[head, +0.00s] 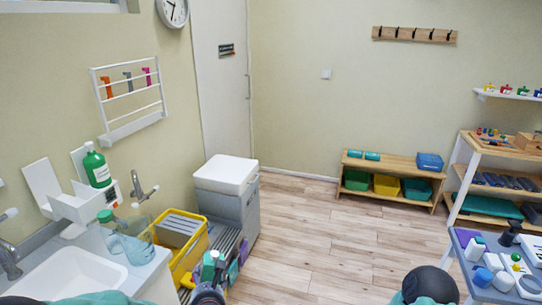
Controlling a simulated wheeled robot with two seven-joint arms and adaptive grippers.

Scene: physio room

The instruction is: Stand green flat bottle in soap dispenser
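The label faces me. Its base is partly hidden, so I cannot tell how it is seated. Left of it is another white wall holder (75,205) with a tall raised back plate, apparently without a bottle.
A white sink (75,276) with taps lies below the dispensers. A clear bottle with a green cap (106,216) and a clear jug (136,244) stand on the counter. A yellow crate (187,262) and a grey bin (232,208) are right of it. The middle floor is clear.

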